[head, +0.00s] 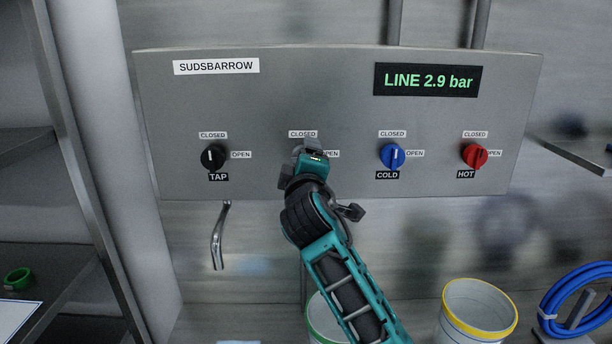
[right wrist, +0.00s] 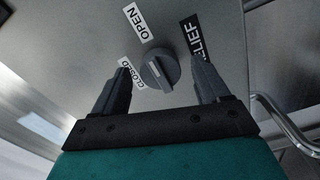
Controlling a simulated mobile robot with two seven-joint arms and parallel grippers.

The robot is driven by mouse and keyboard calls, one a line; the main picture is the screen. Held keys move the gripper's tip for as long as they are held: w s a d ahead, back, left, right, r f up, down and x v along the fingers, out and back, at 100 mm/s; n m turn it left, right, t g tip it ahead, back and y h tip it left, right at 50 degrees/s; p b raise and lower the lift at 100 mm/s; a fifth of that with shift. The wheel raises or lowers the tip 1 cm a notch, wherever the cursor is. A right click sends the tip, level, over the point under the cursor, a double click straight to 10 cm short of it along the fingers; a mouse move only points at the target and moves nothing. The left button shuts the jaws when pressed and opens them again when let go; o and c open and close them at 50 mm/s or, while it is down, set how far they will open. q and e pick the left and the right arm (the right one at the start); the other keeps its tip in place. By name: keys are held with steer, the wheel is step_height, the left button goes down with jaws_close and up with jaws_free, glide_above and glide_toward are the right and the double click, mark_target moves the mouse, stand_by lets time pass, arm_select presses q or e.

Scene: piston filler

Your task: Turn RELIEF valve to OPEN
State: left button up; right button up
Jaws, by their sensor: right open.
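The grey RELIEF valve knob (right wrist: 160,68) shows in the right wrist view on a grey panel (head: 345,110). Its CLOSED label (right wrist: 132,74) is at the lower left, its OPEN label (right wrist: 139,23) at the upper left and its RELIEF label (right wrist: 194,38) at the right, partly behind a finger. A pale mark is on the knob; which label it points at is unclear. My right gripper (head: 299,160) is open, its two fingers (right wrist: 158,66) on either side of the knob; I cannot tell whether they touch it. In the head view my gripper covers most of this valve. My left gripper is not in view.
A black TAP knob (head: 213,157) is to the left; blue COLD (head: 392,156) and red HOT (head: 474,156) knobs are to the right. A metal spout (head: 219,240) hangs below TAP. A yellow-rimmed bucket (head: 478,312) and blue hose (head: 571,288) are at lower right.

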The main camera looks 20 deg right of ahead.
steer(key=v, duration=1.2)
steer(key=shift+s+b, duration=0.25)
steer(key=shift+b, duration=0.1)
steer(key=shift+a, duration=0.1)
steer(key=s+f+m+g+y, duration=0.1)
steer(key=s+f+g+y, duration=0.15)
steer(key=f, duration=0.85)
steer(key=s+f+m+g+y, duration=0.1)
steer(key=f+y, duration=0.2)
steer(key=f, duration=0.8)
steer(key=s+d+f+m+g+y, duration=0.1)
steer(key=s+f+m, duration=0.6)
steer(key=s+f, duration=0.9)
steer(key=shift+d+g, duration=0.9)
steer(key=shift+g, duration=0.15)
